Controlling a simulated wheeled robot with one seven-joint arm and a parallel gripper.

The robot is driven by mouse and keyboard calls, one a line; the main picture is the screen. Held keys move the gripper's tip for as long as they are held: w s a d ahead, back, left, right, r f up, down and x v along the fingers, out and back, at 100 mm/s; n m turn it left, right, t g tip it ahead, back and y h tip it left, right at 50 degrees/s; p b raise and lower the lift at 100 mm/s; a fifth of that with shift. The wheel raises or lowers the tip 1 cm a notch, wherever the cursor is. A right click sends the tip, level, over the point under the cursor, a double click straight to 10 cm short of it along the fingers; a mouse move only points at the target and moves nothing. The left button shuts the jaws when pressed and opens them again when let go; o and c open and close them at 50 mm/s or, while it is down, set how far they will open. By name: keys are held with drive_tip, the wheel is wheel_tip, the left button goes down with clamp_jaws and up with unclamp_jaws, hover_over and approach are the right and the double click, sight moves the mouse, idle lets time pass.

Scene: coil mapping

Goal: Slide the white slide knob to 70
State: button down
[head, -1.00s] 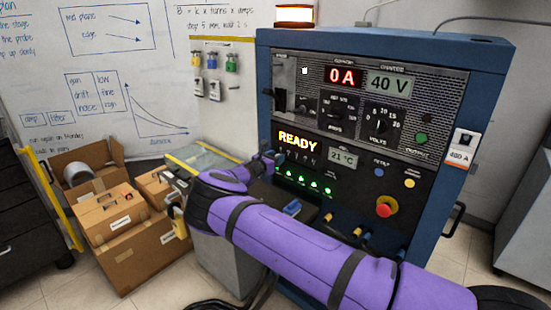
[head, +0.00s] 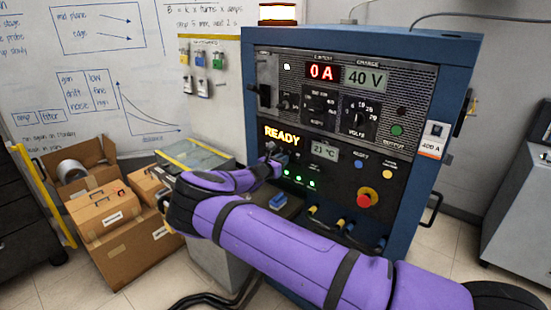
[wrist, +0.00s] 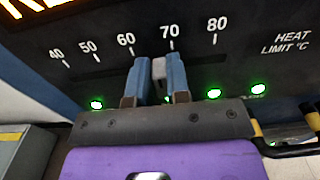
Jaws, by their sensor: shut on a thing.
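In the wrist view the white slide knob (wrist: 159,68) sits between the two blue fingers of my gripper (wrist: 158,75), which is shut on it. The printed scale (wrist: 126,40) runs above, from 40 to 80. The knob is between the 60 and 70 marks, nearer to 70 (wrist: 173,31). The lower part of the knob and its slot are hidden by the fingers. In the head view my gripper (head: 272,157) is against the panel just under the READY display (head: 282,136). It hides the knob and much of the scale there.
The blue power cabinet (head: 415,215) fills the right. A red emergency button (head: 367,197) and cable plugs (head: 340,222) are right of and below my gripper. Green lights (wrist: 213,93) line the panel below the scale. Cardboard boxes (head: 115,235) stand at left.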

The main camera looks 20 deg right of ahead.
drive_tip(key=shift+s+d, duration=0.35)
drive_tip(key=shift+s, duration=0.2)
drive_tip(key=c, duration=1.1)
unclamp_jaws()
drive_tip(key=v, duration=1)
drive_tip(key=shift+s+a, duration=0.25)
drive_tip(key=shift+a, duration=0.05)
